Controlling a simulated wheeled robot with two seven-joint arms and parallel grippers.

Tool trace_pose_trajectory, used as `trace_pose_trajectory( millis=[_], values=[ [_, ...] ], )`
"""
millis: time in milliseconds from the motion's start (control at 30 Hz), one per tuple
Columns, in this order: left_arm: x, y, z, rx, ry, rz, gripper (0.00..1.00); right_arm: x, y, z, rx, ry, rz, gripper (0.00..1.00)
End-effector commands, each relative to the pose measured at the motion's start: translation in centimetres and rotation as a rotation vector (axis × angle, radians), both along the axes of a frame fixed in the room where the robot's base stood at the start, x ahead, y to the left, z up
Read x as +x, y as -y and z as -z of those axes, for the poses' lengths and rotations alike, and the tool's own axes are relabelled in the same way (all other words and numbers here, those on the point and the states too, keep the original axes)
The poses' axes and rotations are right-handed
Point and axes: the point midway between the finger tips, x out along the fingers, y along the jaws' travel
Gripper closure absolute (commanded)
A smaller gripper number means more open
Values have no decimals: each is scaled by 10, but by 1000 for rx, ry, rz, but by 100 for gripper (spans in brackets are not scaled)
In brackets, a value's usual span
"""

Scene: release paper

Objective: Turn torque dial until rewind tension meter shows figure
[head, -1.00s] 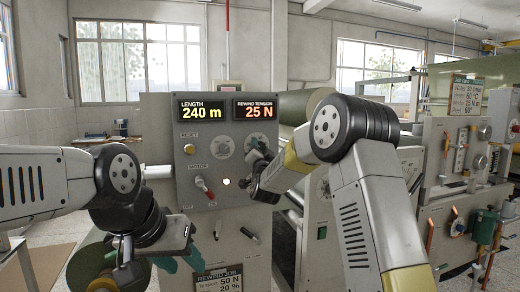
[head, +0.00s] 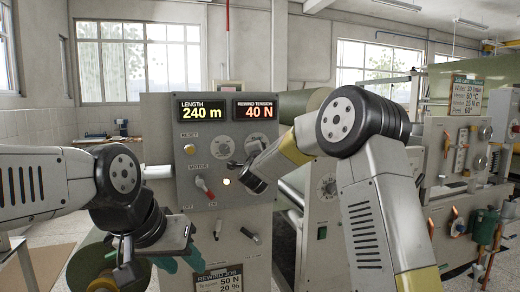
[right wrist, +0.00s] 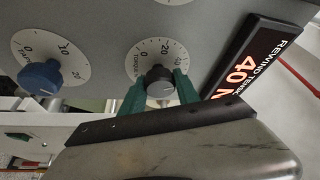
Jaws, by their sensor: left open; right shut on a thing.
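The torque dial (right wrist: 158,80) has a dark knob on a white scale marked 0, 20 and 40. My right gripper (right wrist: 159,88) is shut on this knob, with a green finger on each side. In the head view the dial plate (head: 256,139) is partly hidden by my right arm. The rewind tension meter (head: 255,110) reads 40 N; its tilted screen also shows in the right wrist view (right wrist: 245,65). The job card (head: 218,280) below reads Tension 50 N, 20 %. My left gripper (head: 179,263) is open, low in front of the panel, apart from the dials.
The length display (head: 196,110) reads 240 m. A blue-knobbed dial (right wrist: 40,78) lies close to the torque dial. More machinery stands at the right.

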Motion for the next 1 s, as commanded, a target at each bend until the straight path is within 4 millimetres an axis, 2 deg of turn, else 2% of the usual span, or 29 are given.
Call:
trace_pose_trajectory(
  millis=[367,400,500,833,1000],
  values=[
    [0,0,0,0,0,0,59,0,1,0,4,-2,2,100],
    [0,0,0,0,0,0,59,0,1,0,3,-2,2,58],
    [0,0,0,0,0,0,59,0,1,0,3,-2,1,41],
    [0,0,0,0,0,0,59,-2,0,0,3,-2,0,41],
    [0,0,0,0,0,0,59,-22,-1,3,2,-2,-1,41]
  ],
)
